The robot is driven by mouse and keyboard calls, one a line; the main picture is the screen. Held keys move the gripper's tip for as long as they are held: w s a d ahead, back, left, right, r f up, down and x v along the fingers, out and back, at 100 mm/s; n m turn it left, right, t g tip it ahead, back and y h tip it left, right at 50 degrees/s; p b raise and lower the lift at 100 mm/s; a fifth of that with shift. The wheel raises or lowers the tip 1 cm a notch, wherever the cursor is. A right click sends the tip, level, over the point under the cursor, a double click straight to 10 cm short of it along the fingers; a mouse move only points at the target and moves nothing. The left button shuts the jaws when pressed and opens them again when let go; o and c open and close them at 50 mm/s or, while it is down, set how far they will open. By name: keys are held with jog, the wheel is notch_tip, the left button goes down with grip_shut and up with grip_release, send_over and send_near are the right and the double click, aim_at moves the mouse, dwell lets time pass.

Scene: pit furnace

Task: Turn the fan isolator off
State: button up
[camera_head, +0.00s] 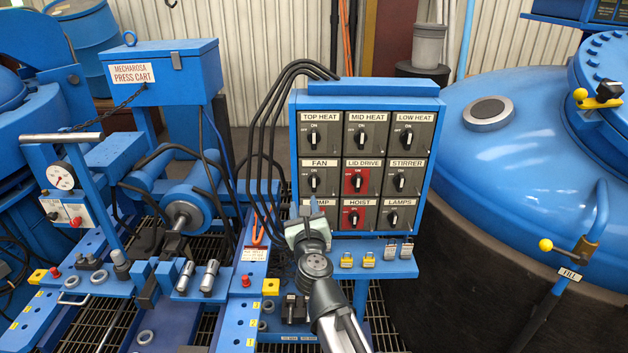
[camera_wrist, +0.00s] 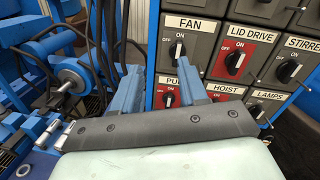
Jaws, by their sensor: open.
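The fan isolator (camera_head: 315,182) is a dark grey switch at the left of the panel's middle row, labelled FAN. Its black knob with a white pointer stands upright, toward the ON mark at the top; OFF is marked at the left. My gripper (camera_head: 314,208) is in front of the panel's lower left, below the fan isolator and covering part of the pump isolator. In the wrist view my gripper (camera_wrist: 160,80) has its two blue fingers apart, with nothing held between them.
The lid drive isolator (camera_head: 361,181) is red, right beside the fan. The mid heat (camera_head: 365,134) and hoist (camera_head: 358,216) isolators are close by. Black cables (camera_head: 266,130) hang left of the panel. A blue shelf (camera_head: 375,265) with padlocks juts out below.

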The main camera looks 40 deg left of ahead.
aim_at(314, 178)
jog(key=w+m, duration=0.1)
jog(key=m, duration=0.1)
jog(key=w+d+m+t+h, duration=0.1)
jog(key=m, duration=0.1)
jog(key=shift+d+f, duration=0.2)
jog(key=x, duration=1.3)
jog(key=shift+w+a+f, duration=0.1)
jog(key=shift+w, duration=0.2)
grip_shut()
